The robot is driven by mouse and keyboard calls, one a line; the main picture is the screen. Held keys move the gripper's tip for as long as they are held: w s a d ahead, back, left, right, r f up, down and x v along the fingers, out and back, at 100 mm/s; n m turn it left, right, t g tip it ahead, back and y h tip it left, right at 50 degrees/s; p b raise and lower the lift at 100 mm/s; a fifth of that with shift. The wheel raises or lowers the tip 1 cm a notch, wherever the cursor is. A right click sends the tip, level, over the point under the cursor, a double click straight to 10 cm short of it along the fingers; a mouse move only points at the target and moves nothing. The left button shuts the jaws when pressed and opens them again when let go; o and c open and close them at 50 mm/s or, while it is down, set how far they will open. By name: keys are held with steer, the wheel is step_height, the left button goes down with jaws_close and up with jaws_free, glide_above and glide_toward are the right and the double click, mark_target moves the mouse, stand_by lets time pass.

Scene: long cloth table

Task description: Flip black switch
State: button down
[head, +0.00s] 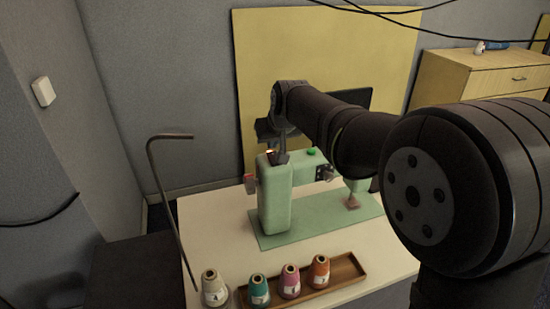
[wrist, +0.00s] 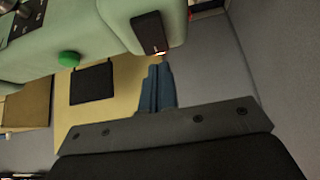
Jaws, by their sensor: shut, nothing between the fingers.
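A pale green sewing machine (head: 276,200) stands on the table. In the wrist view, a black switch (wrist: 149,33) is set into the machine's rounded green end (wrist: 105,22), with a small orange glow at its lower edge. My gripper (wrist: 158,68) is shut and empty, its blue-grey fingertips just below the switch in that picture. I cannot tell whether they touch it. In the head view, my gripper (head: 283,150) points down at the top of the machine's left column, by a small reddish glow. The switch is hard to make out there.
A green button (head: 311,152) sits on the machine's top, also seen in the wrist view (wrist: 68,59). Several thread cones stand in front, some in a wooden tray (head: 343,270). A bent metal rod (head: 163,190) rises at the left. The table's front left (head: 215,240) is clear.

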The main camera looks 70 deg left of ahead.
mark_target(273, 155)
steer(key=shift+f, duration=0.9)
stand_by(0.4)
steer(key=shift+r, duration=3.55)
step_height(273, 155, down, 7)
